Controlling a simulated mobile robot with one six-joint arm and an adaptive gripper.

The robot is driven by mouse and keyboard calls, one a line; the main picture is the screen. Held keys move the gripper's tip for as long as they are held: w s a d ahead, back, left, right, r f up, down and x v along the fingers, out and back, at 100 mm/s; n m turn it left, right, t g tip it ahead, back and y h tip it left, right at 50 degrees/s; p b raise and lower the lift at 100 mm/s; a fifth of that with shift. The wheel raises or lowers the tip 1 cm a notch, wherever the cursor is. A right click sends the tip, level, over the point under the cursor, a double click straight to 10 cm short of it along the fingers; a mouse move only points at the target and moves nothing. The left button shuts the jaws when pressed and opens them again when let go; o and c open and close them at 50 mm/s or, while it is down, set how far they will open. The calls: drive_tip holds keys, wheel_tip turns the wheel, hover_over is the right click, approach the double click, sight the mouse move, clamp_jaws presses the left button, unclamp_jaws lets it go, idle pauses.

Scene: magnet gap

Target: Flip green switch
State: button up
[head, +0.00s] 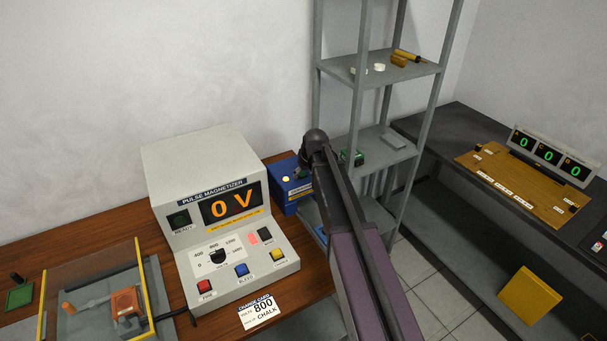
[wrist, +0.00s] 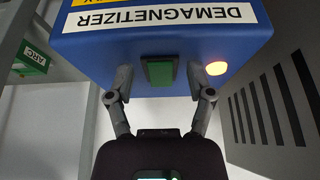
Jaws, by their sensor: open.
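The blue demagnetizer box (head: 284,198) stands at the right end of the wooden bench in the head view. In the wrist view the blue box (wrist: 235,42) fills the top, with its label upside down. My gripper (wrist: 161,87) is open, with one finger on each side of the green switch and nothing held. I cannot tell whether the fingertips touch the box. In the head view my arm hides most of the gripper, and I cannot make out the switch.
The pulse magnetizer (head: 205,155) stands left of the blue box and reads 0 V. A grey metal shelf (head: 340,66) stands right behind my arm, with a green box (head: 357,157) on it. A dark bench (head: 440,122) is at the right.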

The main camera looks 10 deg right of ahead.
clamp_jaws()
drive_tip(key=shift+r, duration=0.1)
drive_tip(key=shift+w+a+r+g+p, duration=0.1)
drive_tip(key=shift+w+r+g+p, duration=0.15)
drive_tip(key=shift+g+p, duration=0.5)
drive_tip(key=shift+w+g+h, duration=0.2)
drive_tip(key=shift+g+h, duration=0.3)
drive_tip(key=shift+g, duration=0.35)
drive_tip(key=shift+g+p, duration=0.3)
drive_tip(key=shift+s, duration=0.1)
unclamp_jaws()
